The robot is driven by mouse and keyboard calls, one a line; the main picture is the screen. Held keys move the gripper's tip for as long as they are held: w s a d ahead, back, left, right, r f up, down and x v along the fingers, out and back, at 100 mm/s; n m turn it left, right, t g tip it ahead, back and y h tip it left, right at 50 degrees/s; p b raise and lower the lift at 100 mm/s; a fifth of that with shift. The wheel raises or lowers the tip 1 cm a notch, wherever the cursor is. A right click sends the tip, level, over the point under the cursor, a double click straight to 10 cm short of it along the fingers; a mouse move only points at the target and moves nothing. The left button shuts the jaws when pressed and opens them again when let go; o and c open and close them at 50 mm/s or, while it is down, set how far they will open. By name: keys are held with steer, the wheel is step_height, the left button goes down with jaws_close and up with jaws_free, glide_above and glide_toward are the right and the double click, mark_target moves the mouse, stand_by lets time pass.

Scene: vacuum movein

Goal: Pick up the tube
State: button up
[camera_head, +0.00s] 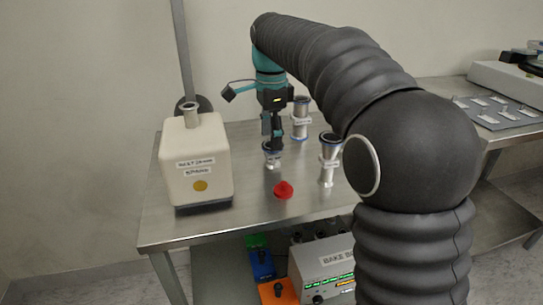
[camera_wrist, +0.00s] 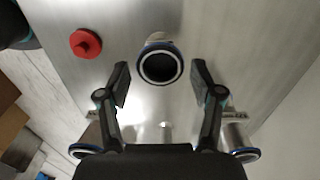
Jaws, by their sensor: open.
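Three metal tubes with dark-rimmed flanges and white labels stand on the steel table. The short tube (camera_head: 271,161) at the front left is directly under my gripper (camera_head: 274,142); its rim shows in the wrist view (camera_wrist: 159,43). There my gripper (camera_wrist: 161,70) is open, one finger on each side of the tube's round mouth, with gaps on both sides. Whether the fingers are level with the rim is unclear. The other tubes stand behind (camera_head: 300,121) and to the right (camera_head: 328,170). In the wrist view they show partly at lower left (camera_wrist: 92,138) and lower right (camera_wrist: 238,138).
A red knobbed cap (camera_head: 283,190) lies in front of the short tube. A cream box-shaped unit (camera_head: 196,160) with a metal neck stands at the left of the table (camera_head: 240,203). A grey bake box (camera_head: 322,272) sits below. A second table stands at the right.

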mark_target(273, 153)
steer(key=shift+d+f+b, duration=0.15)
steer(key=shift+f+b, duration=0.3)
steer(key=shift+f, duration=2.2)
steer(key=shift+r, duration=0.1)
steer(key=c, duration=1)
